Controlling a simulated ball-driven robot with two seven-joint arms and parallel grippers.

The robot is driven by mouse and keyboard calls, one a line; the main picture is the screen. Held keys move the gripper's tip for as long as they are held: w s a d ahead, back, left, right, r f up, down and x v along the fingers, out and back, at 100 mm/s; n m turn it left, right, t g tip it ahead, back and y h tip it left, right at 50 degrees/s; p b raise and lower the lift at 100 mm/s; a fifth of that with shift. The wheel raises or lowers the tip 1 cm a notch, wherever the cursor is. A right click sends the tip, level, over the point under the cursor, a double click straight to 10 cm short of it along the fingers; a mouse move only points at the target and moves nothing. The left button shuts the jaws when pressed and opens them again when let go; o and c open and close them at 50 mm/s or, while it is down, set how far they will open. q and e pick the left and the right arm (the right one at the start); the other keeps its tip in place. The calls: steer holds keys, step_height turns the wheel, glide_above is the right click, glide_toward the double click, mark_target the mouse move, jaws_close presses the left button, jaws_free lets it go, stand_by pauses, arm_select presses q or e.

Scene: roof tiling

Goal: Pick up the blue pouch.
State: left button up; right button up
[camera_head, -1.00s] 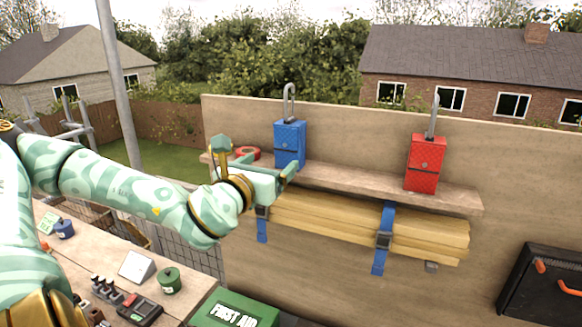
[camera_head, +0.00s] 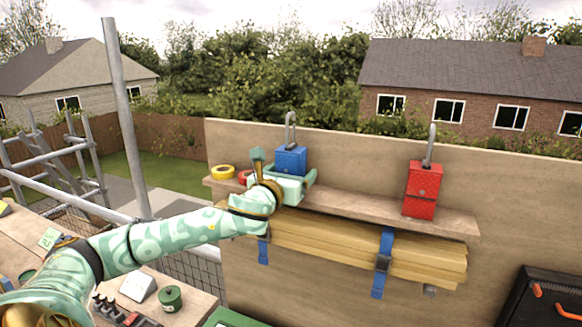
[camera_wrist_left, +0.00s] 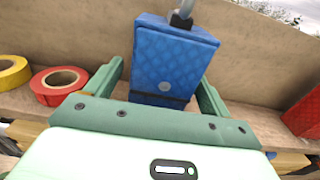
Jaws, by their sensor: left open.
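In the left wrist view the blue pouch (camera_wrist_left: 172,58) stands upright between the two green fingers of my left gripper (camera_wrist_left: 166,85). The fingers are open, one at each side of the pouch, with a gap showing at least on the right. My right gripper is in neither view.
A yellow tape roll (camera_head: 222,171) and a red tape roll (camera_wrist_left: 60,84) lie on the shelf left of the blue pouch. Strapped timber (camera_head: 340,245) is below the shelf.

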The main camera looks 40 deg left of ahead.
arm_select(q)
steer(key=shift+w+f, duration=0.1)
steer(key=shift+w, duration=0.3)
steer(key=shift+s, duration=0.15)
steer(key=c, duration=1.3)
steer(key=shift+c, duration=0.2)
